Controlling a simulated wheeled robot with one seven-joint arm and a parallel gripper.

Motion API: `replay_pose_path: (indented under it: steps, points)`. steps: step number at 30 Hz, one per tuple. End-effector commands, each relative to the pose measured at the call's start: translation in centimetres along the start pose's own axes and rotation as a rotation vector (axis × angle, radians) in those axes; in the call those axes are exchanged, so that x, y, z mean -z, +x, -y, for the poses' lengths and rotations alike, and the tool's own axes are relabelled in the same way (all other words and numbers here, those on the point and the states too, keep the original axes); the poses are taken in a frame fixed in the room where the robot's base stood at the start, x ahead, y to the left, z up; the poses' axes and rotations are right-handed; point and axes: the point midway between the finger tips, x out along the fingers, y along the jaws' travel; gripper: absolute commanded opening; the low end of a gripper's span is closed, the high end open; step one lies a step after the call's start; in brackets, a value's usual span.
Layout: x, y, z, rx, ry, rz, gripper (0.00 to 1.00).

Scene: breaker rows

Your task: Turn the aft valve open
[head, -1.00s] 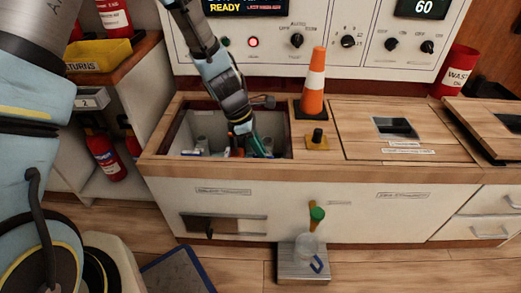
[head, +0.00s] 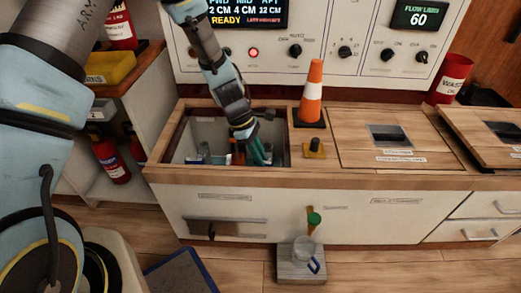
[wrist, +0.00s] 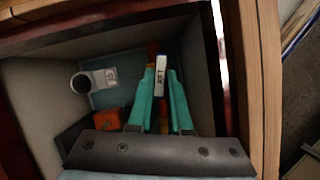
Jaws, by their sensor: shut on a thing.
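The aft valve shows in the wrist view as a white lever (wrist: 161,77) lettered "AFT", inside the open bay (head: 185,140) in the wooden counter. My gripper (head: 258,154) reaches down into the right part of this bay. In the wrist view its two teal fingers (wrist: 162,96) stand on either side of the white lever and are shut on it. The lever's lower end and its mount are hidden by the fingers and the dark gripper body. In the head view the valve is too small and covered to make out.
A pale fitting with a round dark end (wrist: 84,84) and an orange piece (wrist: 112,119) lie left of the fingers. The bay's wall is close on the right. An orange cone (head: 313,92) and a black knob (head: 315,146) stand right of the bay.

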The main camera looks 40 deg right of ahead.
Motion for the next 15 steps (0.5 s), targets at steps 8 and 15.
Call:
replay_pose_path:
  steps: [8,15]
  points:
    - [-0.22,-0.41,-0.21,0.103,0.245,-0.001,0.00]
    - [-0.21,-0.23,-0.41,0.191,0.458,-0.001,0.00]
